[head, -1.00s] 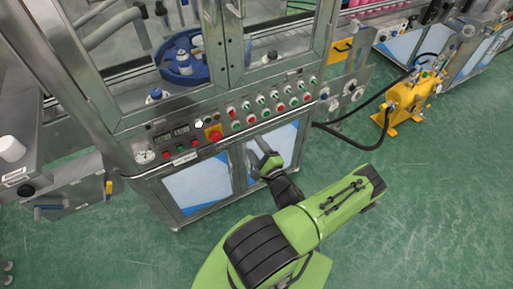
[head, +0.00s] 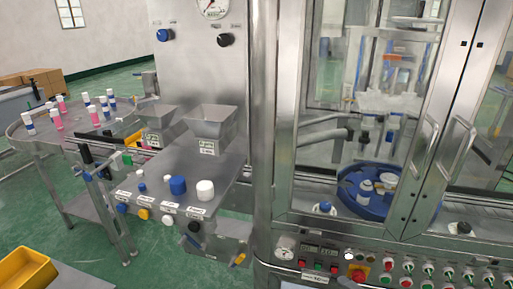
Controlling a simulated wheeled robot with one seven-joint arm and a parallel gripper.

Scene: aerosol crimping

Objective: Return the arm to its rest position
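My arm and gripper are out of the head view now, so I cannot see the gripper's state or where it is. The crimping machine's steel cabinet (head: 266,120) stands in the middle and right, with glazed doors that look closed. Behind the glass a blue round carrier (head: 348,197) holds white parts. The control panel (head: 385,275) with a red stop button, displays and several coloured buttons runs along the bottom right.
A side shelf (head: 150,205) bears blue and white knobs, with two steel hoppers (head: 205,125) behind it. A round table (head: 25,145) holds several pink, blue and white cans at the left. A yellow bin (head: 25,268) is at lower left. Green floor is open between them.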

